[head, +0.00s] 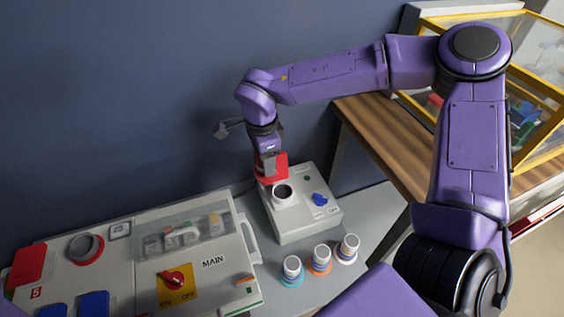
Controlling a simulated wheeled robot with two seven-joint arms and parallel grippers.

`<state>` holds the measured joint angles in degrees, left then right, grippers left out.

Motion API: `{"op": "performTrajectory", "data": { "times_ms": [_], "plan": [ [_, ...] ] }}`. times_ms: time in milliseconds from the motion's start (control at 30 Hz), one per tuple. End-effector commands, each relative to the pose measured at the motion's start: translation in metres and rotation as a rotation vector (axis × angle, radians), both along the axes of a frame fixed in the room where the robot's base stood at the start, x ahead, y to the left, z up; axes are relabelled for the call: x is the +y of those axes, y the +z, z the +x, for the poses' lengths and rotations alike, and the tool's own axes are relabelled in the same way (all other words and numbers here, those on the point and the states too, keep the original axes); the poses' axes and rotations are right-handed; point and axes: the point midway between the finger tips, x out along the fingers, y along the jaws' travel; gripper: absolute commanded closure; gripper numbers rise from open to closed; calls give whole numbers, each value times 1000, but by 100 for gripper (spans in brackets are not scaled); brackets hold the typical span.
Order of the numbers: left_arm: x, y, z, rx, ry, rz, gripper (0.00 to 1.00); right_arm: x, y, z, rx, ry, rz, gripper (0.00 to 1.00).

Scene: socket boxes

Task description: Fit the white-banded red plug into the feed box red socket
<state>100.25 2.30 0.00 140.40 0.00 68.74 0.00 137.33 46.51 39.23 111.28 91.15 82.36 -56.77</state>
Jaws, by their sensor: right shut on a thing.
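My right gripper (268,153) points down over the back left of the white feed box (307,226). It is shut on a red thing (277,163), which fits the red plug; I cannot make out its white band. A pale round socket (283,194) with a dark opening is just below and right of the red thing. I cannot tell whether the red thing touches it. My left gripper is out of view.
A blue part (320,199) is on the same box. Three banded plugs (291,270), (320,260), (347,248) stand in front of it. The MAIN panel (216,288) is at left. A wooden table (394,138) with a yellow-framed case is at right.

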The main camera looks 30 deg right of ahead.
Motion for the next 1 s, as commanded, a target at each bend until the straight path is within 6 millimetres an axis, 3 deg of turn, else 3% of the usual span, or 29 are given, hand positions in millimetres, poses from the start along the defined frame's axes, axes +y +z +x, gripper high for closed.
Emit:
{"op": "performTrajectory", "data": {
  "times_ms": [400,600,767,1000],
  "plan": [
    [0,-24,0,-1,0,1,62,-28,-10,-10,-20,-1581,10,84],
    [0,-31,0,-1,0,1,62,-37,-13,-16,-19,-2177,14,84],
    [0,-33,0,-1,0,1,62,-40,-14,-18,-16,-2383,12,84],
    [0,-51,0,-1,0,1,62,-40,-34,-18,-16,-2406,12,84]
  ]
}}
